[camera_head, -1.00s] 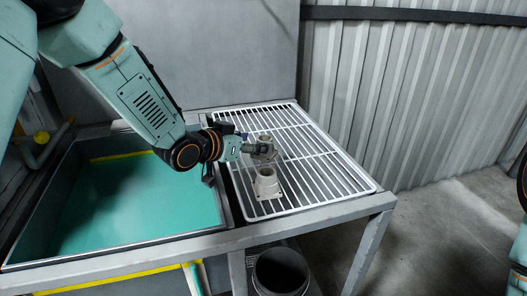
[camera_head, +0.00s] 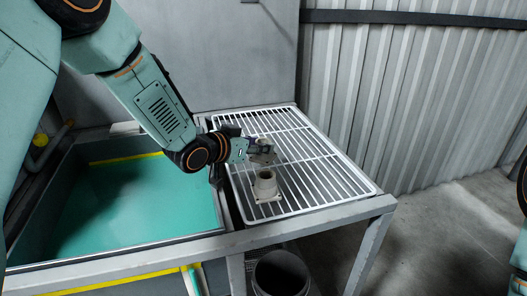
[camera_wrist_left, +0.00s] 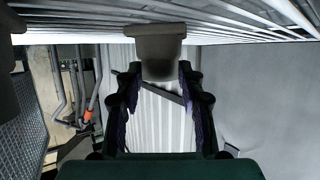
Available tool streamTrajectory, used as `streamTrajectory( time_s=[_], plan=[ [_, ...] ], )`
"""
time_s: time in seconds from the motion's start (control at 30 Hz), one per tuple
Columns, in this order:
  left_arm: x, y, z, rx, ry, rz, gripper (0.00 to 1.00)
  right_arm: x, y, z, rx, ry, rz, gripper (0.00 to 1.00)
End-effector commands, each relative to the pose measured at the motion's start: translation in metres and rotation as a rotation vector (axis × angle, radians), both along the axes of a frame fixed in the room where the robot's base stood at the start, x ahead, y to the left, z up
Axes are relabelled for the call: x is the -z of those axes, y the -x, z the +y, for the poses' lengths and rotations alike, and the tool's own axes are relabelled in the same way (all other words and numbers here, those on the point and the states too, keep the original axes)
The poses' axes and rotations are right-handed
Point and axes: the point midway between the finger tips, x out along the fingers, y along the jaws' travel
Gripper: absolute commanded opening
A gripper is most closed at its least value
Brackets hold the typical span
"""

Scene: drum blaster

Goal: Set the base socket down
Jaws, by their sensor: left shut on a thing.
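My left gripper (camera_head: 262,151) is shut on a pale grey base socket (camera_wrist_left: 157,50) over the wire rack (camera_head: 333,180). The held socket's open top (camera_head: 263,141) shows in the head view; the gripper hides much of its lower part. In the wrist view the rack is at the top, and the socket's wide flange is on the rack side, close to the bars. I cannot tell whether it touches them. A second, similar socket (camera_head: 266,186) stands upright on the rack, just in front of the gripper. My right gripper is not in view.
A basin with a green floor (camera_head: 140,205) lies left of the rack, beyond a grey rim. A dark round bin (camera_head: 281,274) stands below the front edge. Free rack lies to the right and behind. A corrugated wall (camera_head: 400,95) stands beyond.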

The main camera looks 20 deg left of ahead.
Motion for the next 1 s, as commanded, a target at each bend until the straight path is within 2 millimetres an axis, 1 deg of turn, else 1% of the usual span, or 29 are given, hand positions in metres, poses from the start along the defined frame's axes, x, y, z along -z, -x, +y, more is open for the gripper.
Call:
streamTrajectory(
  time_s=[0.03, 0.2, 0.67, 0.77, 0.87, 1.0],
  plan=[
    [-0.001, 0.000, 0.000, -0.001, 0.000, -0.002, 0.15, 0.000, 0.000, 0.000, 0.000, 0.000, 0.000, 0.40],
    [-0.001, 0.000, 0.000, -0.001, 0.000, -0.002, 0.01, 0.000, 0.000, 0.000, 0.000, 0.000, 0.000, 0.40],
    [-0.004, -0.002, 0.000, -0.001, 0.002, -0.008, 0.00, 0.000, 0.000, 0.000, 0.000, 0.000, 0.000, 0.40],
    [-0.012, -0.002, 0.000, -0.001, 0.002, -0.009, 0.00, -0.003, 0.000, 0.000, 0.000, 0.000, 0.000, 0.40],
    [-0.028, -0.002, 0.000, 0.000, 0.002, -0.010, 0.00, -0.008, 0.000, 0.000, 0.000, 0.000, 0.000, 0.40],
    [-0.057, -0.002, 0.000, -0.001, 0.002, -0.011, 0.00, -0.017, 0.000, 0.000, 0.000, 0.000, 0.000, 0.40]
  ],
)
